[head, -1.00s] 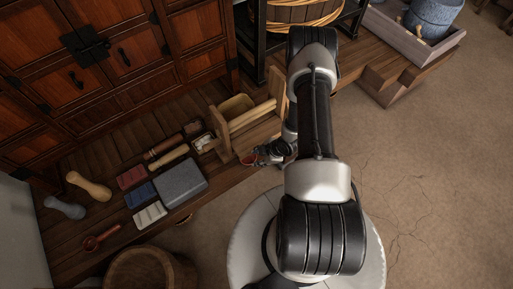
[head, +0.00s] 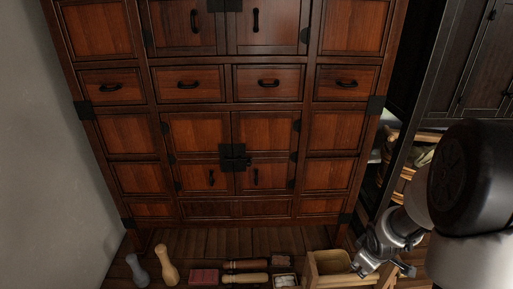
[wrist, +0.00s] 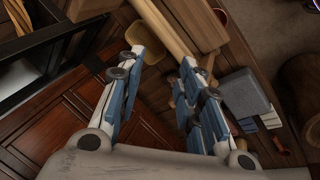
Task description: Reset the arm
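My gripper (head: 384,268) is at the lower right of the head view, in front of the right end of a wooden tote (head: 313,268). In the wrist view my gripper (wrist: 160,60) shows two blue and white fingers spread apart, with nothing held between them. The tote's round wooden bar (wrist: 168,28) shows beyond the fingertips in that view. I cannot tell the exact gap between the fingers and the tote. My arm fills the right edge of the head view.
A tall wooden cabinet (head: 215,125) with black fittings stands behind the plank platform (head: 205,243). A red block (head: 204,276), wooden rollers (head: 246,265) and two pestle-like pieces, one tan (head: 166,264) and one grey (head: 138,270), lie there. A dark rack (head: 398,170) stands at right.

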